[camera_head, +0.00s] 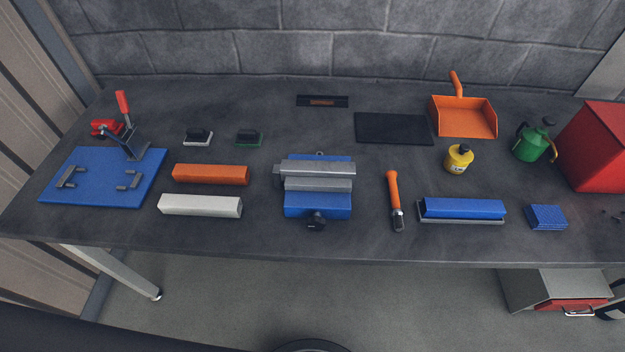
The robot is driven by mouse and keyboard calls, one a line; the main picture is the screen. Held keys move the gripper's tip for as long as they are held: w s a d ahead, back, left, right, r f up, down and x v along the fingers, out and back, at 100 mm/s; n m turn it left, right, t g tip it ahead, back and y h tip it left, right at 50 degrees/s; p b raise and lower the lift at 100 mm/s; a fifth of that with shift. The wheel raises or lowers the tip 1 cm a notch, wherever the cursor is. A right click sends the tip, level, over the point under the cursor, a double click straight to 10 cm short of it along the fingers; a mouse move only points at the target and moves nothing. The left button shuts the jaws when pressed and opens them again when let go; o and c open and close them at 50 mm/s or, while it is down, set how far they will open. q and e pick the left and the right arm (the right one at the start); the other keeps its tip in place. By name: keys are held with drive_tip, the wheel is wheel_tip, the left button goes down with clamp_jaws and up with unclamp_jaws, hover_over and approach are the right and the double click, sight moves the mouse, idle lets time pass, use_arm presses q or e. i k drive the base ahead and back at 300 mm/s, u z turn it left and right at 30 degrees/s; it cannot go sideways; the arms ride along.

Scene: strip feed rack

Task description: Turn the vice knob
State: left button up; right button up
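A blue vice (318,205) with grey jaws (318,176) stands in the middle of the dark workbench in the head view. Its black knob (316,222) sticks out at the front, close to the bench's front edge. The jaws look close together, and I see no workpiece between them. Neither of my grippers shows in this view, and nothing touches the knob.
An orange bar (210,174) and a white bar (200,206) lie left of the vice. An orange-handled tool (394,200) and a blue block on a grey base (461,209) lie right. Floor space in front of the dark bench (270,238) is mostly clear.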

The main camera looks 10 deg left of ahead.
sight(315, 221)
drive_tip(key=z, duration=2.7)
drive_tip(key=k, duration=2)
drive_tip(key=u, duration=1)
